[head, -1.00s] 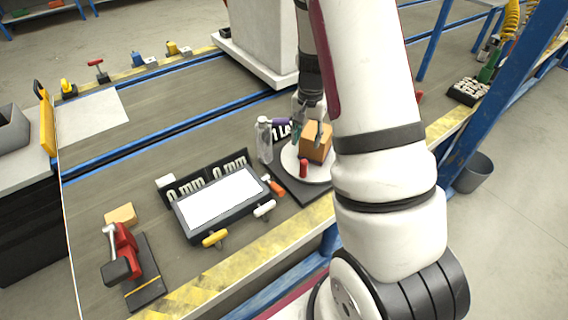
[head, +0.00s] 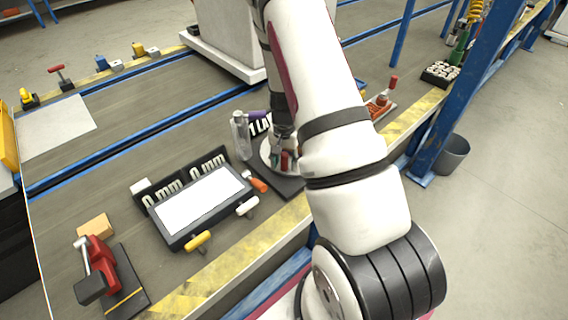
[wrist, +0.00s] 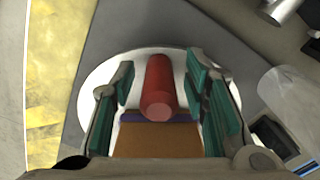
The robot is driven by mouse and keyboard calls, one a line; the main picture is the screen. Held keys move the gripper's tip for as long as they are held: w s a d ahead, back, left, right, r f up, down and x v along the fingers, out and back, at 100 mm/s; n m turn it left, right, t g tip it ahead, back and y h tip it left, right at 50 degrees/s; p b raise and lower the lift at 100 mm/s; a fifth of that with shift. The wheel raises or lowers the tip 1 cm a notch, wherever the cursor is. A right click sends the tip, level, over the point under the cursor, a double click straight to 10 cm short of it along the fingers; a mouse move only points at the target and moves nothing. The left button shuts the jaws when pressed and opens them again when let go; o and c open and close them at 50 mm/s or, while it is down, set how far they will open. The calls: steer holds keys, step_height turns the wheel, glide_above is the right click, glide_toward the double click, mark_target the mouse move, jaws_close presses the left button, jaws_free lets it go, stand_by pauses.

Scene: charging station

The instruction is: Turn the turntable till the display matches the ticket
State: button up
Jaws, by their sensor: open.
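The turntable is a white disc (head: 266,155) on a dark base, partly hidden by my arm; it also shows in the wrist view (wrist: 92,95). A red upright peg (wrist: 158,88) stands on it, also visible in the head view (head: 284,161). A brown box (wrist: 158,140) with a purple strip is on the disc, nearer the wrist camera. My gripper (wrist: 160,82) is open, with its teal-padded fingers on either side of the peg; contact cannot be told. A dark sign with white letters (head: 260,125) stands behind the disc, mostly hidden. I cannot make out a ticket.
A clear bottle (head: 241,135) stands left of the disc. A white-screened panel (head: 200,200) with "0 mm" signs is further left. A red clamp (head: 100,255) stands front left. A red-handled device (head: 382,102) is right of my arm.

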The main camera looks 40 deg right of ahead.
steer(key=shift+f, duration=0.25)
jaws_close()
steer(key=shift+s+d, duration=0.15)
steer(key=shift+s, duration=0.1)
